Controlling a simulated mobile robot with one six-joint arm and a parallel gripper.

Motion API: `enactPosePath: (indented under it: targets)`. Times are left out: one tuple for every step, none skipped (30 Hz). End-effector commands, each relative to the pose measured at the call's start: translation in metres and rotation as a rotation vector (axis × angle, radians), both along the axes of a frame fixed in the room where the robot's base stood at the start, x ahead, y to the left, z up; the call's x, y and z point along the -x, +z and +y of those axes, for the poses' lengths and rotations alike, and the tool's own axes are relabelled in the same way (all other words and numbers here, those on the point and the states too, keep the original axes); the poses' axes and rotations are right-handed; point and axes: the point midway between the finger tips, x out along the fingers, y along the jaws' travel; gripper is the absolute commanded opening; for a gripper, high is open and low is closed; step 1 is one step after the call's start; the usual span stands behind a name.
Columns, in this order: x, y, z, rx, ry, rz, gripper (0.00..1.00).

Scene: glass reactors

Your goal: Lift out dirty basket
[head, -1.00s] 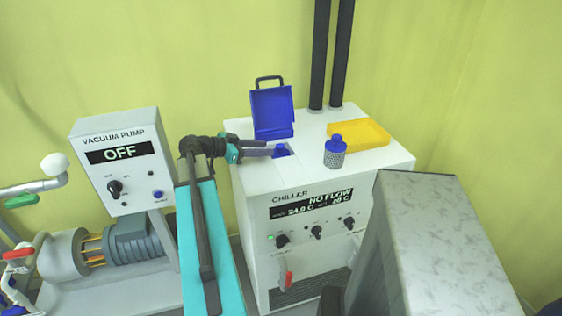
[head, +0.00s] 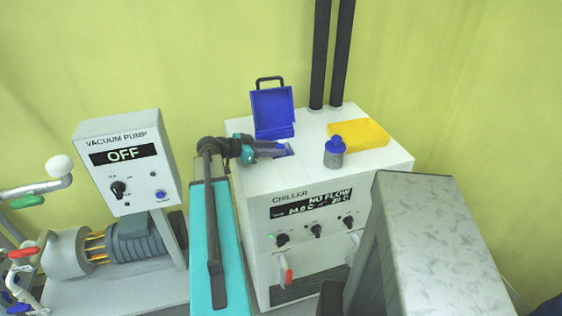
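The white chiller (head: 245,172) has a small square opening in its top, with a blue lid (head: 272,112) standing open behind it. A bit of blue (head: 284,150) shows at the opening, probably the top of the dirty basket; the rest is hidden inside the chiller and behind my fingers. My gripper (head: 276,150) reaches in from the left, its fingertips right at this blue part. I cannot tell whether the fingers are closed on it. A second basket (head: 335,159), grey mesh with a blue top, stands upright on the chiller, right of the opening.
A yellow tray (head: 358,134) lies at the chiller's back right. Two dark vertical pipes (head: 329,55) rise behind. A vacuum pump (head: 125,165) reading OFF stands at left. A grey marbled block (head: 430,240) fills the front right. The chiller display reads NO FLOW.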

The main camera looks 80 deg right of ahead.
Motion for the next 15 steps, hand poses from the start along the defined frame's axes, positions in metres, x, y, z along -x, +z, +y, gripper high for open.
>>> enactPosePath:
  targets:
    - [0.0002,0.0001,0.0,0.0,0.0,0.0,0.35]
    - [0.0002,0.0002,0.0001,0.0,0.0,0.0,0.35]
    - [0.0003,0.0001,0.0,0.0,-0.001,0.0,0.3]
    - [0.0003,0.0001,0.0,0.0,-0.001,0.0,0.25]
    - [0.0003,0.0001,0.0,0.0,-0.001,0.0,0.2]
    - [0.0004,0.0001,0.0,0.0,-0.001,0.0,0.13]
    - [0.0005,0.0002,0.0,0.0,-0.001,0.0,0.08]
    - [0.0005,0.0002,0.0,0.0,-0.001,0.0,0.03]
    - [0.0006,0.0001,0.0,0.0,-0.001,0.0,0.0]
    - [0.0006,0.0001,0.0,0.0,-0.001,0.0,0.0]
    - [0.0007,0.0001,0.0,0.0,-0.001,0.0,0.0]
    - [0.0007,0.0001,0.0,0.0,-0.001,0.0,0.0]
    - [0.0008,0.0008,-0.0001,0.001,-0.001,0.0,0.0]
    - [0.0008,0.0008,-0.0001,0.001,-0.001,0.0,0.0]
    - [0.0009,0.0008,-0.0002,0.001,-0.001,0.0,0.0]
